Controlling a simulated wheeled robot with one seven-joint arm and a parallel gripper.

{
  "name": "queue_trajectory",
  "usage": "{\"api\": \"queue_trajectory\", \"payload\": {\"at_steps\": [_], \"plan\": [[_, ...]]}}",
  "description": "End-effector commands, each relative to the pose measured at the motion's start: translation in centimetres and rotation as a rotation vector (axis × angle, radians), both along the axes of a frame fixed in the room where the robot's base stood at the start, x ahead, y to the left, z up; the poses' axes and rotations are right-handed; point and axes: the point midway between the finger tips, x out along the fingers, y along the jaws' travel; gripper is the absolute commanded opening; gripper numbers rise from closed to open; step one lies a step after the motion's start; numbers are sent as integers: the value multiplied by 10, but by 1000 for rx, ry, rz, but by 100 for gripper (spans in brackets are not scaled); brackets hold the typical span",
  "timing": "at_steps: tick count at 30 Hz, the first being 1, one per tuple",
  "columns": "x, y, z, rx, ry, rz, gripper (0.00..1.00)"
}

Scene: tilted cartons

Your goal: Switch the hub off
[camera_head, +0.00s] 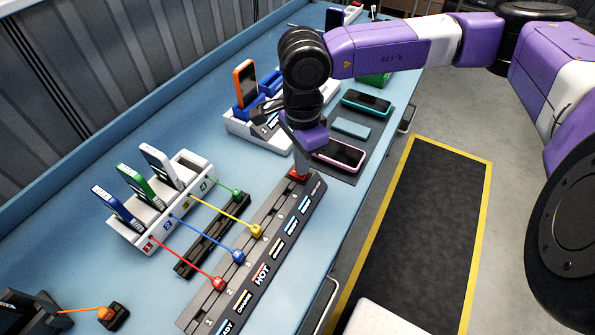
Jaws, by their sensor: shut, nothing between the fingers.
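The hub (247,262) is a long grey strip on the blue bench, running from the lower left toward the upper right, with printed labels along its right side. A red switch (298,176) sits at its far end. Red (219,283), blue (239,257) and yellow (257,231) plugs stand in the hub, with cables running to a white rack. My gripper (302,163) is shut and empty, pointing down at the red switch. Its tips are at or just above the switch; I cannot tell whether they touch. The gripper partly hides the switch.
The white rack (160,235) holds blue, green and white phones. Behind my gripper are an orange phone (244,80) in another rack and phones on a dark mat (372,130).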

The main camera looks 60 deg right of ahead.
Motion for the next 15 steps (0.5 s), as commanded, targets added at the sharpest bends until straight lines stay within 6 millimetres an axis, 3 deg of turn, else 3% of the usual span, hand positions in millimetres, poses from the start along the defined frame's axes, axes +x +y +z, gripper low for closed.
{"api": "queue_trajectory", "payload": {"at_steps": [15], "plan": [[0,0,-7,0,0,0,0]]}}
